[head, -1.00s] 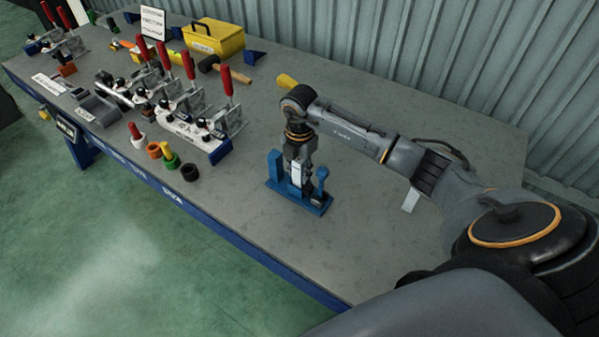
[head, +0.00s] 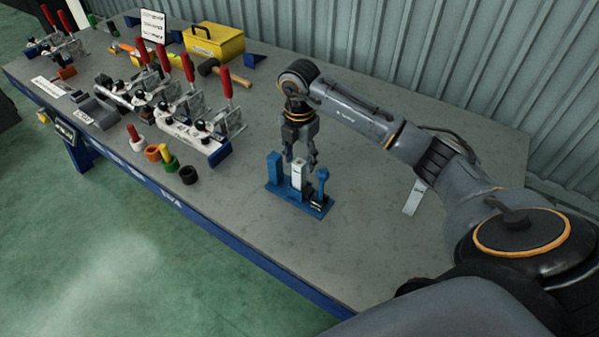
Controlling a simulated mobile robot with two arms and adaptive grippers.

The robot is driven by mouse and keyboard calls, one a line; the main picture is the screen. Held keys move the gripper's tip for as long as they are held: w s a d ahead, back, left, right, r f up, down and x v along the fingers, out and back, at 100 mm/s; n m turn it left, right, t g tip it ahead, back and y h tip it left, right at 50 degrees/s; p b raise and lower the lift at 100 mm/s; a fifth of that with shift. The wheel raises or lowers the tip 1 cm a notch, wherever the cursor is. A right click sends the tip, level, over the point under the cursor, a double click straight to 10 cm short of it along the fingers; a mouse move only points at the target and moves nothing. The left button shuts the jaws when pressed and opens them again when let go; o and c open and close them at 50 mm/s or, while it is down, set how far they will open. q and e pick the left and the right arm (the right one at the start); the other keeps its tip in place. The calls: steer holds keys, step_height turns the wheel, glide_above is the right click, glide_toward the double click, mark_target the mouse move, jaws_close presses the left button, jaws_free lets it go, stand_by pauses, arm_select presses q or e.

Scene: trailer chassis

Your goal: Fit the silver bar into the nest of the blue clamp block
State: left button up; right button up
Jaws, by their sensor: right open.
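The blue clamp block (head: 275,172) stands on the grey bench in front of my right arm, with a tall blue post at its left and a small blue lever (head: 322,180) at its right. The silver bar (head: 298,175) stands upright between them, in the middle of the block. Its lower end is hidden, so I cannot tell how fully it is seated. My right gripper (head: 300,157) points down just above the bar, open and empty, with its fingers close to the bar's top. My left gripper is out of view.
A row of red-handled toggle clamps (head: 190,110) stands at the left. Several coloured cylinders (head: 160,155) stand near the front edge. A yellow toolbox (head: 214,42) and a hammer (head: 225,72) lie behind. A pale plate (head: 414,197) is right of the block. The bench (head: 370,250) around it is clear.

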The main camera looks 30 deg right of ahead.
step_height(320, 180, up, 6)
steer(key=shift+r+b, duration=0.1)
steer(key=shift+b, duration=0.45)
steer(key=shift+s, duration=0.1)
